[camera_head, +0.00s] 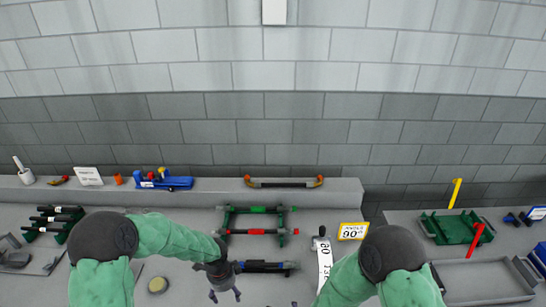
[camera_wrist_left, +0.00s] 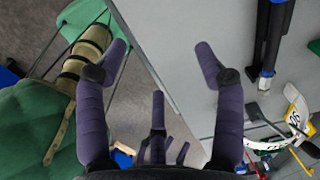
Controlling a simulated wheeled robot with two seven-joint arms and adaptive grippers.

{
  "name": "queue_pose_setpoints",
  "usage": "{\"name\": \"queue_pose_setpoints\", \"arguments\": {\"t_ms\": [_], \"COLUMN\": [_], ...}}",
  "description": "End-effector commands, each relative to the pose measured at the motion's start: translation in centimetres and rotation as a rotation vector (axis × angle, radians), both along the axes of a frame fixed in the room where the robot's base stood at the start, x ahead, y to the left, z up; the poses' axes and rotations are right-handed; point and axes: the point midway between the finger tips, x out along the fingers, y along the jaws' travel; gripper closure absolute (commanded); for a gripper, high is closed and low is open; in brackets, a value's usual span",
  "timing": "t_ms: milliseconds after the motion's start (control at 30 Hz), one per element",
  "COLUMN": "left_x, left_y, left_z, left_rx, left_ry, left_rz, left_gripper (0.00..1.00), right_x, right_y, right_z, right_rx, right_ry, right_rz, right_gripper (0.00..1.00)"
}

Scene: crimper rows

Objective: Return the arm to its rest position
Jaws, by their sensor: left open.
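My left gripper (camera_head: 225,295) hangs at the lower middle of the head view, over the grey table's front part. In the left wrist view its purple fingers (camera_wrist_left: 160,52) are spread apart with nothing between them. A black tool with blue parts (camera_head: 266,267) lies just right of the gripper in the head view. A blue and black tool also shows at the upper right of the wrist view (camera_wrist_left: 268,50), apart from the fingers. My right arm's green sleeve (camera_head: 345,283) enters at the lower right of the head view; its gripper is out of the picture.
A green rack (camera_head: 227,219) holding dark bars with red and green bands stands behind the left gripper. A yellow-framed "90" sign (camera_head: 352,231) stands right of it. A raised ledge (camera_head: 220,194) runs along the back. A green tray (camera_head: 452,228) sits on the right table.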

Motion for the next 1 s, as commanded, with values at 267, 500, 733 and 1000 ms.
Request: {"name": "queue_pose_setpoints", "arguments": {"t_ms": [267, 500, 733, 1000], "left_x": [-3.5, -8.2, -14.0, -19.0], "left_y": [-1.6, -3.4, -4.5, -4.2], "left_z": [-3.7, -7.6, -11.2, -13.4], "left_rx": [-0.110, -0.221, -0.287, -0.268], "left_ry": [0.065, 0.158, 0.274, 0.341], "left_rz": [0.242, 0.605, 1.125, 1.596], "left_gripper": [0.31, 0.31, 0.31, 0.31], "right_x": [-1.2, -3.4, -7.4, -11.7], "right_y": [-1.0, -2.3, -3.7, -4.5], "right_z": [-2.4, -5.3, -8.6, -10.7], "right_rx": [-0.065, -0.122, -0.144, -0.120], "right_ry": [0.097, 0.209, 0.313, 0.340], "right_rz": [0.171, 0.419, 0.775, 1.104], "right_gripper": [0.31, 0.31, 0.31, 0.31]}}
